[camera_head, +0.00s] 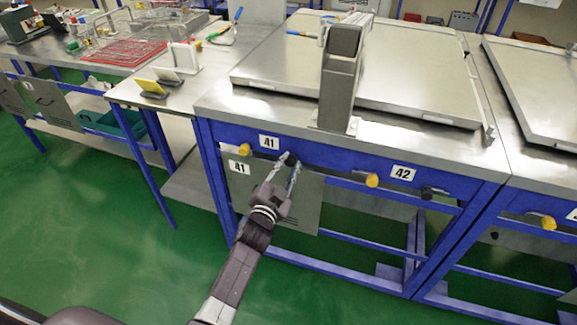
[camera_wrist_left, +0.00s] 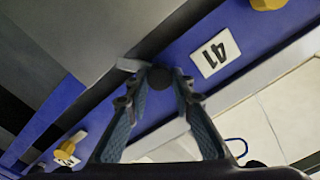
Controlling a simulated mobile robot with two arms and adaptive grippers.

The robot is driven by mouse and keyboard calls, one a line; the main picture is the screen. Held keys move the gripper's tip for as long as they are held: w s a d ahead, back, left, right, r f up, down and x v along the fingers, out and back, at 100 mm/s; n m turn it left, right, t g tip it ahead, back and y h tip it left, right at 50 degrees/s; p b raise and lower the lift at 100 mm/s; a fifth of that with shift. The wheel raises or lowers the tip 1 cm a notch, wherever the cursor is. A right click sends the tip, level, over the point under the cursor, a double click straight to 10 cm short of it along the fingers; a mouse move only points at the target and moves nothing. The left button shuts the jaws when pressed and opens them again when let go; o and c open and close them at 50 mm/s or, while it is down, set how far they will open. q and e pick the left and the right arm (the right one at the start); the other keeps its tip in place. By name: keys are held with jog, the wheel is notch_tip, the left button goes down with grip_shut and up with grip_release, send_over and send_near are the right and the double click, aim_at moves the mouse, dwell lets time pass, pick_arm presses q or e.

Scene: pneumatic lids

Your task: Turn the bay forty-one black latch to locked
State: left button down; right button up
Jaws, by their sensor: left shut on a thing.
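The black latch of bay forty-one (camera_head: 290,158) is on the blue front rail, right of the upper "41" label (camera_head: 269,142). In the left wrist view the latch (camera_wrist_left: 160,77) is a dark round end between the fingertips. My left gripper (camera_head: 286,164) reaches up to it from below and is shut on it; it also shows in the left wrist view (camera_wrist_left: 164,82). The fingers hide part of the latch, and I cannot tell its exact turn angle. My right gripper is not in view.
A yellow knob (camera_head: 245,150) sits left of the label. Bay 42 has another yellow knob (camera_head: 372,180) and black latch (camera_head: 428,192). A grey plate (camera_head: 240,190) marked 41 hangs below the rail. The metal lid (camera_head: 280,65) lies low on the bench. Green floor (camera_head: 120,240) is clear at left.

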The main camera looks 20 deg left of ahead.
pick_arm(q)
jog(key=m+b, duration=0.1)
jog(key=m, duration=0.3)
jog(key=shift+f, duration=0.2)
jog(key=shift+m+b, duration=0.4)
jog(key=shift+m, duration=1.2)
jog(key=c, duration=1.7)
grip_release()
jog(key=shift+s, duration=0.1)
jog(key=s, duration=1.2)
jog(key=shift+a, duration=0.15)
